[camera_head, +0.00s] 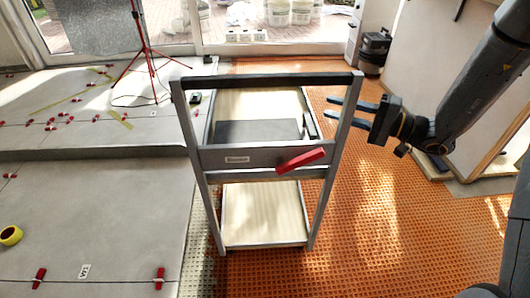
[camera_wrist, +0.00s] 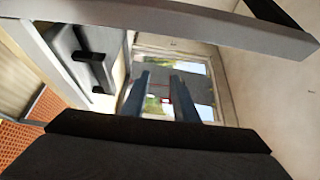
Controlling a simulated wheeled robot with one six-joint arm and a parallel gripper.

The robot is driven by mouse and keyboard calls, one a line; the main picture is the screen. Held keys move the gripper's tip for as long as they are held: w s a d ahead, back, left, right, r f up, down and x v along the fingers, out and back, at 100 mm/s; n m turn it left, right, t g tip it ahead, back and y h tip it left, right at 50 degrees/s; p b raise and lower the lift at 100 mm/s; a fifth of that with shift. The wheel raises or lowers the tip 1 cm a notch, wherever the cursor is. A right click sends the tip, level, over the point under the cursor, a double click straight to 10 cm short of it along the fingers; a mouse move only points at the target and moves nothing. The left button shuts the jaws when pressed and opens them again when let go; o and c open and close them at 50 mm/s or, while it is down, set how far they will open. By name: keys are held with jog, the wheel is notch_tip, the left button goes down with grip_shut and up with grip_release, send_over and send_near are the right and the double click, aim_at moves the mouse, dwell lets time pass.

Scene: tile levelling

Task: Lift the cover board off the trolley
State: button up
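The trolley (camera_head: 238,157) stands upright in the middle of the head view, with a grey frame, a black top bar and two pale wooden shelves. A dark grey board (camera_head: 258,130), which looks like the cover board, lies on its upper shelf, partly hidden by the frame. In the wrist view a grey board (camera_wrist: 62,42) with a black handle (camera_wrist: 95,65) shows at left. My gripper (camera_head: 328,107) is at the trolley's right side, its fingers apart, pointing left with tips by the right post. It is empty and apart from the board in the wrist view (camera_wrist: 160,77).
A red lever (camera_head: 301,158) sticks out on the trolley's front panel. A raised grey tiled floor (camera_head: 95,215) with red clips lies at left. A red tripod (camera_head: 148,45) stands behind. Orange matting (camera_head: 385,215) is clear at right, before a white wall panel (camera_head: 425,60).

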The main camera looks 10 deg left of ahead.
jog(key=b, duration=0.9)
send_near(307, 123)
jog(key=a+f, duration=0.1)
jog(key=a, duration=0.1)
jog(key=shift+w+b+x, duration=0.2)
jog(key=shift+b+x, duration=0.4)
jog(key=shift+x, duration=1.45)
jog(key=shift+w+b+x, duration=0.15)
jog(key=shift+b+x, duration=0.4)
jog(key=shift+x, duration=1.5)
jog(key=shift+d, duration=0.15)
grip_shut()
